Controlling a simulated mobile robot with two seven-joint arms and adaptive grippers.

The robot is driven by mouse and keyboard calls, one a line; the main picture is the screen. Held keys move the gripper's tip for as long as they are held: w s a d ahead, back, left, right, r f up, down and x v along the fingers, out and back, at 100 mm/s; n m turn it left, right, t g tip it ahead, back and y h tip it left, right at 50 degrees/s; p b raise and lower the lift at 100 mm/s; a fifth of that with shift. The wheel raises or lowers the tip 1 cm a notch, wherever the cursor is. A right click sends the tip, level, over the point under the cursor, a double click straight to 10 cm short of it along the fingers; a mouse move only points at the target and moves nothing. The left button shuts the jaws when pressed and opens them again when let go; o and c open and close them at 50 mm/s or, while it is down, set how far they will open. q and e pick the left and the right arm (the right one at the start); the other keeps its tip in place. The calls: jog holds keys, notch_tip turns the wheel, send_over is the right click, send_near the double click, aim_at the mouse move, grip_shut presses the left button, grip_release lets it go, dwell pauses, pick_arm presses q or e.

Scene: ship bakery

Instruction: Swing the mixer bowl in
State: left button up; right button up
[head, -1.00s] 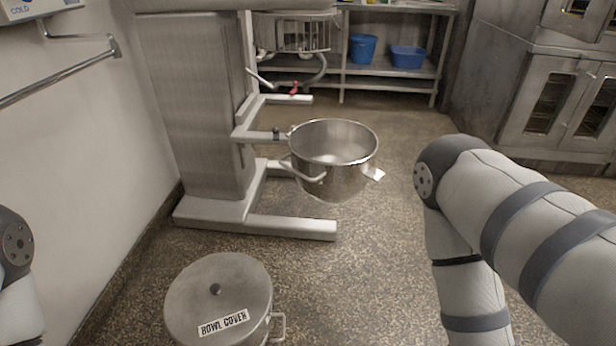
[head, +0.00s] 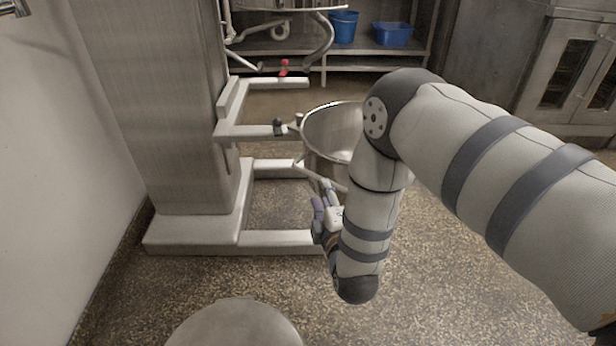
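The steel mixer bowl (head: 318,128) hangs out to the right of the floor mixer's column, on the lower support arm (head: 250,131). My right forearm hides its right side. The mixer column (head: 150,100) stands at the left, and part of the wire bowl guard and its rim (head: 290,9) show at the top edge. My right gripper (head: 326,197) is low in front of the bowl, close to the bowl's near handle (head: 310,172). My arm partly covers the gripper, so I cannot tell whether its fingers are open or touch the handle. My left gripper is out of view.
The round bowl cover container (head: 235,325) stands on the floor at the bottom edge. A red knob (head: 284,67) shows on the mixer. Blue bins (head: 392,34) sit on a back shelf, and ovens (head: 565,75) stand at right. Floor between mixer and container is clear.

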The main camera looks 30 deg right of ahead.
aim_at(318, 180)
jog(key=x, duration=0.3)
jog(key=b+x, duration=0.1)
jog(key=x, duration=0.3)
jog(key=shift+w+d+f, duration=0.1)
jog(key=shift+w+f, duration=0.05)
jog(key=shift+f, duration=0.1)
jog(key=shift+w+d, duration=0.1)
jog(key=shift+w, duration=0.4)
grip_shut()
